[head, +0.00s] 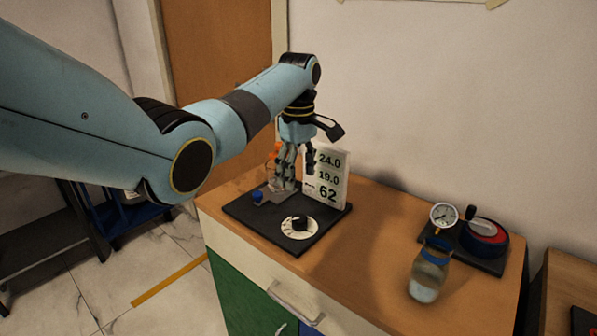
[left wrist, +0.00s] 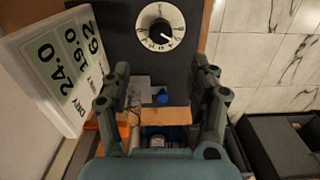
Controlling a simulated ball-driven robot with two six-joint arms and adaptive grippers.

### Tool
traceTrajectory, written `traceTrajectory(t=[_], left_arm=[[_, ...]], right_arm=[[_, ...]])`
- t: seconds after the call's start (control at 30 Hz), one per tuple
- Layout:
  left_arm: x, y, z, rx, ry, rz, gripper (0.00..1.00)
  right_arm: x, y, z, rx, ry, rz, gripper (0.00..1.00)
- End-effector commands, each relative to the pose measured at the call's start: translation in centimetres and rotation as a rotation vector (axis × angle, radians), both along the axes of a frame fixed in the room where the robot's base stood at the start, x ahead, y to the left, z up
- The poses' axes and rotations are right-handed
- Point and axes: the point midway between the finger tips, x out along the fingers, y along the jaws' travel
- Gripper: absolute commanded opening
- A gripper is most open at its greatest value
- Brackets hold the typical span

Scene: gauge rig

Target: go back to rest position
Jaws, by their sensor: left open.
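My left gripper (head: 297,172) points down over the back of a black base plate (head: 264,222) on the cabinet. A white display board (head: 328,178) stands right beside the fingers and reads 24.0, 19.0 and 62. A white dial with a black knob (head: 299,226) sits at the front of the plate; it also shows in the left wrist view (left wrist: 160,28). A small blue knob (head: 257,196) is left of the fingers. The fingers partly hide a clear and orange item (head: 274,153). My right gripper is out of view.
On the cabinet top (head: 370,235), to the right, stand a bottle with a blue band (head: 430,272), a round gauge (head: 443,214) and a red and black round device (head: 484,236). The wall is close behind. A dark rack (head: 130,215) stands at the left.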

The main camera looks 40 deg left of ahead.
Motion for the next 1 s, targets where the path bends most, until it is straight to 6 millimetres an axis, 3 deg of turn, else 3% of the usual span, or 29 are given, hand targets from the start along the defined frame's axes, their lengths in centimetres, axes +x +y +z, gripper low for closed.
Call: traceTrajectory(t=[0.4, 0.57, 0.67, 0.8, 1.0], left_arm=[[0.0, 0.0, -0.1, 0.000, 0.000, -0.002, 0.61], [-1.9, -0.6, -2.3, 0.021, -0.011, -0.102, 0.61], [-5.2, -1.6, -5.1, 0.053, -0.035, -0.274, 0.61], [-12.0, -3.5, -8.3, 0.109, -0.079, -0.592, 0.61], [-21.8, -6.2, -8.7, 0.180, -0.132, -0.982, 0.61]], right_arm=[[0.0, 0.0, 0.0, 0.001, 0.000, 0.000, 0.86], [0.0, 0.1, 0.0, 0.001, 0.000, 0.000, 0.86], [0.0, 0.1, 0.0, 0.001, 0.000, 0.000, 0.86], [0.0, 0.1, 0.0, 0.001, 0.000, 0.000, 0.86], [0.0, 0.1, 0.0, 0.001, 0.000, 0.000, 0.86]])
